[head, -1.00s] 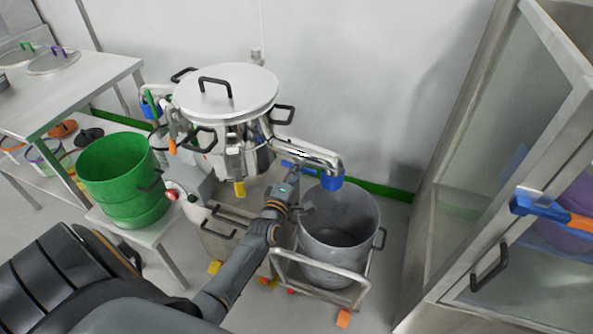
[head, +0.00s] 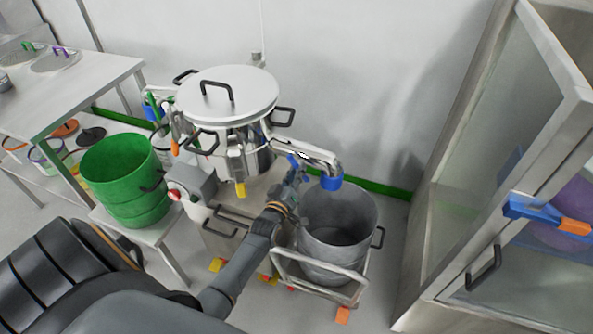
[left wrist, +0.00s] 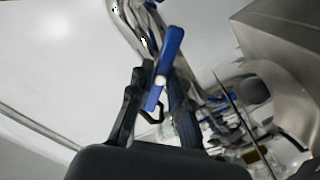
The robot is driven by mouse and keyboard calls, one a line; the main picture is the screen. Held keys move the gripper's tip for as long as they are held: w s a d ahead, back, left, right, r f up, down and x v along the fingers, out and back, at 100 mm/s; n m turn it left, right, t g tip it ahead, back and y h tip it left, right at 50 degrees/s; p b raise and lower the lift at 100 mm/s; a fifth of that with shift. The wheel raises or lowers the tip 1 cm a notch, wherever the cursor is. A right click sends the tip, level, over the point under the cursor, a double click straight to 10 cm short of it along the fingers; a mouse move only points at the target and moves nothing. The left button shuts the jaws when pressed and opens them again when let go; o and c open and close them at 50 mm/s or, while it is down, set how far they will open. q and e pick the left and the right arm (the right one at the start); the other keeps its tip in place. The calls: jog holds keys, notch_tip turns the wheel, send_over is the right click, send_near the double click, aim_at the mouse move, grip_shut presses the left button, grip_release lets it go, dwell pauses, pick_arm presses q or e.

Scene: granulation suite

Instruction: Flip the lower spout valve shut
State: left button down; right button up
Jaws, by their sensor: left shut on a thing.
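The lower spout (head: 320,155) is a shiny metal pipe that runs right from the steel vessel (head: 228,100) and bends down to a blue end piece (head: 331,183). A blue valve handle (head: 292,160) shows at the pipe, partly hidden by my gripper. My left gripper (head: 297,172) is at the handle, just below the pipe. In the left wrist view the blue handle (left wrist: 170,55) lies between the dark fingers (left wrist: 158,85), slanted, with the pipe (left wrist: 130,22) behind it. The gripper is shut on it. My right gripper is not in view.
A grey bin (head: 338,222) stands in a wheeled frame (head: 318,283) under the spout. A green bucket (head: 120,175) sits on a low stand at left. A glass-doored cabinet (head: 480,180) fills the right side. A steel table (head: 70,95) stands at far left.

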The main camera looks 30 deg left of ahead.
pick_arm(q)
jog(key=m, duration=0.7)
jog(key=shift+p, duration=0.35)
dwell(0.4)
jog(key=c, duration=1.2)
grip_release()
jog(key=v, duration=1.2)
jog(key=shift+f, duration=0.1)
